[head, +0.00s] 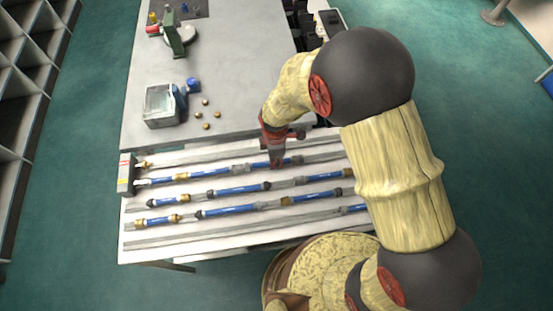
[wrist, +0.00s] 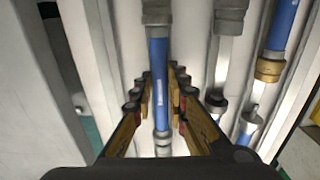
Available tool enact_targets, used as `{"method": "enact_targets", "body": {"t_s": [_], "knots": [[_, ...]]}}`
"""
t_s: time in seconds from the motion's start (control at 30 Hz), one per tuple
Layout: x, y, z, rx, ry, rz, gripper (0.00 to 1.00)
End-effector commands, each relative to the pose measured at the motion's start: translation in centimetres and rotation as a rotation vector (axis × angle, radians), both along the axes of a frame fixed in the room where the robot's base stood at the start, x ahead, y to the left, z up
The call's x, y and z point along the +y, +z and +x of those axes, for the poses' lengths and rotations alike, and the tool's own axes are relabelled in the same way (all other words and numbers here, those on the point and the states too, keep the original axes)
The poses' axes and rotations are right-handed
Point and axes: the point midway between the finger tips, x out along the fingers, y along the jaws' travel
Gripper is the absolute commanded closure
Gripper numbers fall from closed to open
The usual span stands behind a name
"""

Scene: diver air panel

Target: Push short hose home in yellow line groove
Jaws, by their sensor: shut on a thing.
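A short blue hose (wrist: 160,85) with a grey collar (wrist: 157,14) at its far end runs between my fingers in the wrist view. My gripper (wrist: 162,90) is shut on it, one finger on each side. The hose lies along its row, but I cannot tell whether it is fully down in the groove. In the head view my gripper (head: 277,164) is over the upper hose row, with part of the blue hose (head: 292,161) showing to its right. I cannot tell which groove is the yellow line's.
Other blue hoses (head: 238,189) with grey and brass fittings lie in parallel rows on the white panel (head: 215,255). A block with coloured marks (head: 126,175) stands at the left end.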

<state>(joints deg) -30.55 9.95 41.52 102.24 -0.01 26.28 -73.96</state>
Motion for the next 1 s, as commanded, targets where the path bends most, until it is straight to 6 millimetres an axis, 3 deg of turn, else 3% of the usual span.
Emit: {"method": "enact_targets", "body": {"t_s": [0.33,0.37,0.7,1.0], "knots": [[0.67,0.03,-0.13,-0.001,0.001,0.0,1.0],[0.64,0.03,-0.12,-0.001,0.001,0.0,0.83],[0.6,0.0,-0.13,0.0,0.0,0.0,0.64],[0.56,0.02,-0.18,0.001,0.0,0.0,0.64]]}}
